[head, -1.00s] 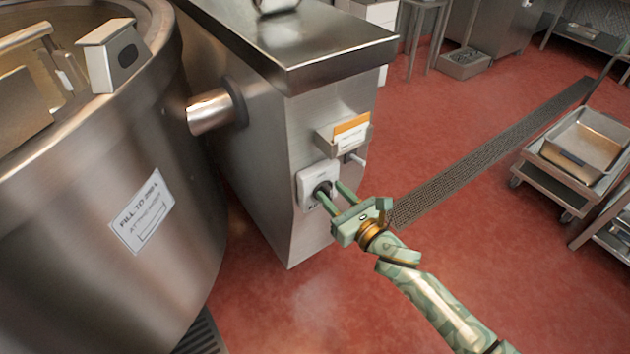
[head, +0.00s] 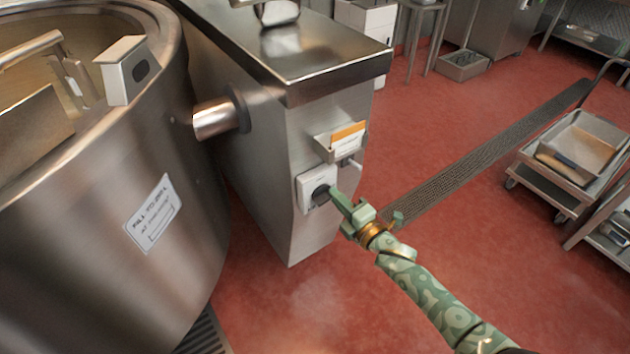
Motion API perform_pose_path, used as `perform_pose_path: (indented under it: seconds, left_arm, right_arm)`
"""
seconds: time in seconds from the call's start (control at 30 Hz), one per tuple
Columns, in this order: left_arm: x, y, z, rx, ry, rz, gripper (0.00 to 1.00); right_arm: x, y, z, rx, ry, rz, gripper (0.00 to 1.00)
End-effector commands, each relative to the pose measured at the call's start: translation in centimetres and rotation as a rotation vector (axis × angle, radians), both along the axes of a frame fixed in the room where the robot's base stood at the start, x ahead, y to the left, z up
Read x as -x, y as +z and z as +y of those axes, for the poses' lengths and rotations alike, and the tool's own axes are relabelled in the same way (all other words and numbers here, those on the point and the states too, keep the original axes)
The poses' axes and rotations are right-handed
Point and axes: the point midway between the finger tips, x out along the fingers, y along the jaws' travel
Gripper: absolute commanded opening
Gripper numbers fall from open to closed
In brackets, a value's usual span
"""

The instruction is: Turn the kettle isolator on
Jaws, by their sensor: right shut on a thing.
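The kettle isolator is a white square plate (head: 305,193) with a round black knob (head: 320,195), on the end face of the steel kettle console. My right gripper (head: 332,193) reaches in from the lower right and is shut on the black knob. Its fingers lie nearly in line with my view, so one covers the other, and they hide part of the knob. I cannot read the markings on the plate. My left gripper is not in the head view.
The large steel kettle (head: 110,220) stands at the left, joined by a pipe (head: 213,118) to the console (head: 270,150). A card holder (head: 345,140) sticks out just above the isolator. A trolley with trays (head: 575,150) stands at the right.

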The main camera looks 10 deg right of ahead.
Motion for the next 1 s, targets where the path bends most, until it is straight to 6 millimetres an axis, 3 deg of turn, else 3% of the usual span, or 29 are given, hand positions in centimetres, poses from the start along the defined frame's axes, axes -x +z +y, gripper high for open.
perform_pose_path:
  seconds: [0.03,0.07,0.13,0.47,1.0]
  left_arm:
    - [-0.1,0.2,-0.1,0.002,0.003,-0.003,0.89]
    - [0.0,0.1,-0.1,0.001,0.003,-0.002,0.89]
    - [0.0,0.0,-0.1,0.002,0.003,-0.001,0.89]
    - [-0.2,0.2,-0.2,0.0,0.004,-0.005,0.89]
    - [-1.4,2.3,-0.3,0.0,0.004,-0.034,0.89]
  right_arm:
    - [0.0,0.0,0.0,-0.083,0.0,0.028,0.0]
    - [0.0,-0.1,0.0,-0.088,0.0,0.03,0.18]
    - [0.0,-0.2,0.0,-0.082,0.001,0.028,0.38]
    - [0.3,-0.1,-0.1,-0.077,0.001,0.027,0.38]
    - [6.4,0.0,-2.3,-0.075,0.001,0.025,0.38]
